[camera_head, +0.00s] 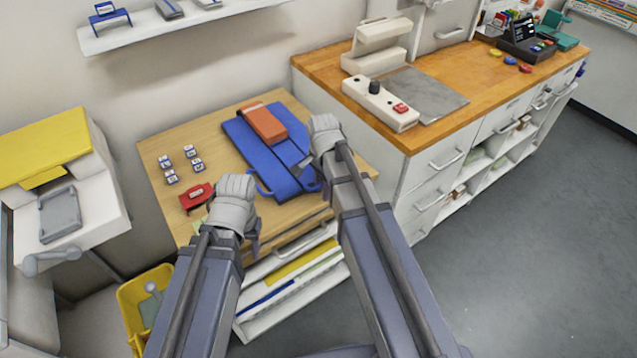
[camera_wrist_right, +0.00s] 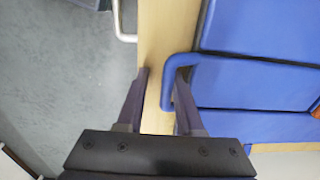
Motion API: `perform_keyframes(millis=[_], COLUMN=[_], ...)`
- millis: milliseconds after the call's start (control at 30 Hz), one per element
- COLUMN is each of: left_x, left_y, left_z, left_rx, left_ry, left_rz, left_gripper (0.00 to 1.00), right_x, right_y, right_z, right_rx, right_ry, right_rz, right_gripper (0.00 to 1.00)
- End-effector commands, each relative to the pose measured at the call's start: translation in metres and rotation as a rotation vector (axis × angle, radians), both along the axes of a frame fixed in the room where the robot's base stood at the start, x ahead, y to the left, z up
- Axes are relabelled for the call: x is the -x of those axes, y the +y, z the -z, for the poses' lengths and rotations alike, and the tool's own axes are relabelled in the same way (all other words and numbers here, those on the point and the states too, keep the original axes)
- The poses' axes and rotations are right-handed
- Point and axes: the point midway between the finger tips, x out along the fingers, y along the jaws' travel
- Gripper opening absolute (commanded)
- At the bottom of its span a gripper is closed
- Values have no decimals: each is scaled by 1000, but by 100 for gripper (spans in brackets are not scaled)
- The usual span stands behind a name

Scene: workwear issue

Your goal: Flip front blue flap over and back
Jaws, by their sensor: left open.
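A blue folded piece with a flap (camera_head: 283,177) lies on the wooden table, an orange block (camera_head: 264,124) resting on its back part. A blue loop handle (camera_head: 263,190) sticks out at the flap's front left. My right gripper (camera_head: 308,166) is at the flap's right front side. In the right wrist view its fingers (camera_wrist_right: 160,100) are apart, with the outer bar of a blue loop (camera_wrist_right: 168,85) between them and one finger inside the loop. The blue panels (camera_wrist_right: 255,80) lie beside it. My left gripper (camera_head: 250,238) is open and empty near the table's front edge, left of the flap.
Several small blue-and-white blocks (camera_head: 171,177) and a red item (camera_head: 197,197) lie on the table's left. A wooden-topped counter (camera_head: 440,115) stands right, a yellow-topped unit (camera_head: 45,150) left. A yellow bin (camera_head: 140,292) is on the floor.

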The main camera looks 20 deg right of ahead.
Motion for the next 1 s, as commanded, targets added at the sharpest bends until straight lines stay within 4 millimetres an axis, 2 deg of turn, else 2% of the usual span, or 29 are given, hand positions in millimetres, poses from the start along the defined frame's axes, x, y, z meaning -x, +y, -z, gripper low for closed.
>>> perform_keyframes(millis=[33, 733, 1000], left_x=[0, 0, 0], left_y=[0, 0, 0], left_z=[1, -72, -74], left_rx=[0, 0, 0], left_ry=[0, 0, 0], left_rz=[0, 0, 0], left_gripper=[50, 50, 50], right_x=[13, 8, 8], right_y=[4, 2, 1], right_z=[1, -72, -74], right_rx=[-12, -5, -3], right_ry=[22, 21, 21], right_rz=[-1, 0, 1], right_gripper=[32, 32, 32])
